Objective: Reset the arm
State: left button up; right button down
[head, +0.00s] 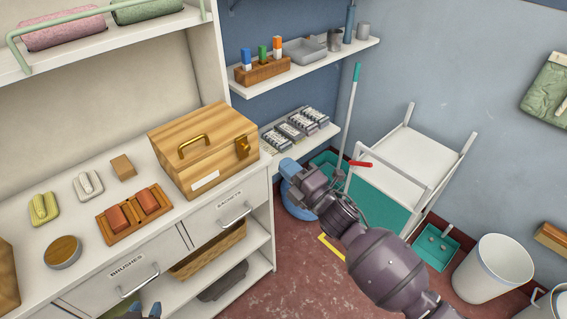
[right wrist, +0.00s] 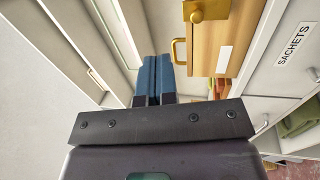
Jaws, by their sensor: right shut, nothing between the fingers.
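My right arm (head: 385,265) reaches in from the lower right in the head view. Its gripper (head: 289,166) is up beside the right end of the counter, near the low sachet shelf. In the right wrist view the blue fingers (right wrist: 153,80) are together with nothing between them. The wooden box (right wrist: 222,40) with its brass handle appears beyond them.
The closed wooden box (head: 203,150) stands on the counter, with a tray of reddish blocks (head: 133,215) and several small brushes. A white cart (head: 405,165), a red-handled item (head: 358,163) and a white bin (head: 493,268) are to the right. Red floor is open in front.

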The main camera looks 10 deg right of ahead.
dwell(0.3)
jog(key=s+d+f+m+h, duration=0.2)
jog(key=d+m+h, duration=0.25)
jog(key=m, duration=0.45)
jog(key=s+d+f+m+h, duration=0.2)
jog(key=d+f+m+h, duration=0.1)
jog(key=d+m, duration=0.4)
jog(key=s+d+f+m+g+h, duration=0.2)
jog(key=s+d+f+m, duration=0.2)
jog(key=s, duration=0.6)
jog(key=s+d+f+m+g+h, duration=0.2)
jog(key=s+d+f+m, duration=0.2)
jog(key=s+f, duration=0.4)
jog(key=shift+s+d+f+g+h, duration=0.4)
jog(key=shift+s+d, duration=0.3)
jog(key=shift+s, duration=0.35)
